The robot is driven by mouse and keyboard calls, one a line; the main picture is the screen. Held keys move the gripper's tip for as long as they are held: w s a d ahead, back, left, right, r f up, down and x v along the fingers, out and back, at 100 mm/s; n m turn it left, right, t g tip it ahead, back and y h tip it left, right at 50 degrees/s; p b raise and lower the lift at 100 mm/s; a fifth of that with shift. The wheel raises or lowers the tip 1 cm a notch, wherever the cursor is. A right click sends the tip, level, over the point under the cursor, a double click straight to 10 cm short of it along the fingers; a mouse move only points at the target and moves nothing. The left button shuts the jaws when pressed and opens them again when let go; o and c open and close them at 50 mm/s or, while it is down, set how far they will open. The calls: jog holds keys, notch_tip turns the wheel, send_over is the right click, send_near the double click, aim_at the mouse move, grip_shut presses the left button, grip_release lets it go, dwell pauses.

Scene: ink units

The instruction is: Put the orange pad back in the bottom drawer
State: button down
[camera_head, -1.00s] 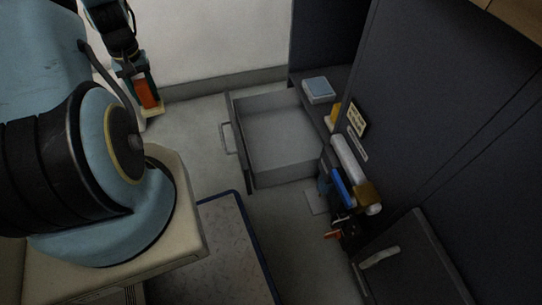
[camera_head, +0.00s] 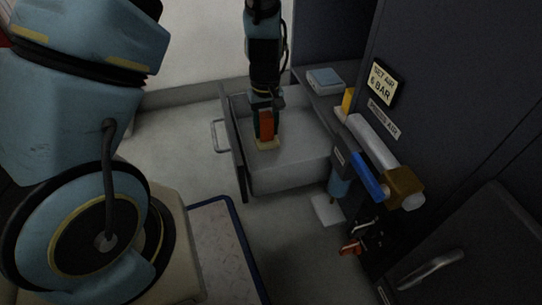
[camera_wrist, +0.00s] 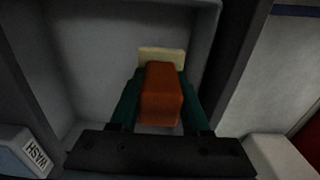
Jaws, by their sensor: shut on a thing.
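The orange pad (camera_head: 266,125) is an orange block with a cream base plate (camera_head: 267,143). My gripper (camera_head: 266,118) is shut on the orange block and holds it upright, base down, over the open bottom drawer (camera_head: 300,172). In the wrist view the orange pad (camera_wrist: 161,93) sits between the two dark green fingers, with the cream plate (camera_wrist: 163,56) beyond it. The drawer is pulled out and looks empty inside. I cannot tell whether the plate touches the drawer floor.
A white cylinder with blue and brass parts (camera_head: 377,150) juts out right of the drawer. A blue-edged mat (camera_head: 215,240) lies in front.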

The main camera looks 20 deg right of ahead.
jog(key=shift+s+d+f+b, duration=0.2)
jog(key=shift+f, duration=0.3)
jog(key=shift+s+d+f+b, duration=0.15)
jog(key=shift+s+f+b, duration=0.05)
jog(key=shift+f, duration=0.25)
jog(key=b, duration=0.6)
send_near(270, 157)
jog(key=s+f, duration=0.1)
jog(key=s+a+f, duration=0.1)
jog(key=s, duration=0.1)
jog(key=s+a+f, duration=0.1)
jog(key=shift+s+f, duration=0.35)
jog(key=shift+f, duration=0.05)
jog(key=shift+f, duration=0.2)
jog(key=shift+c, duration=1.8)
grip_release()
jog(key=shift+r, duration=0.1)
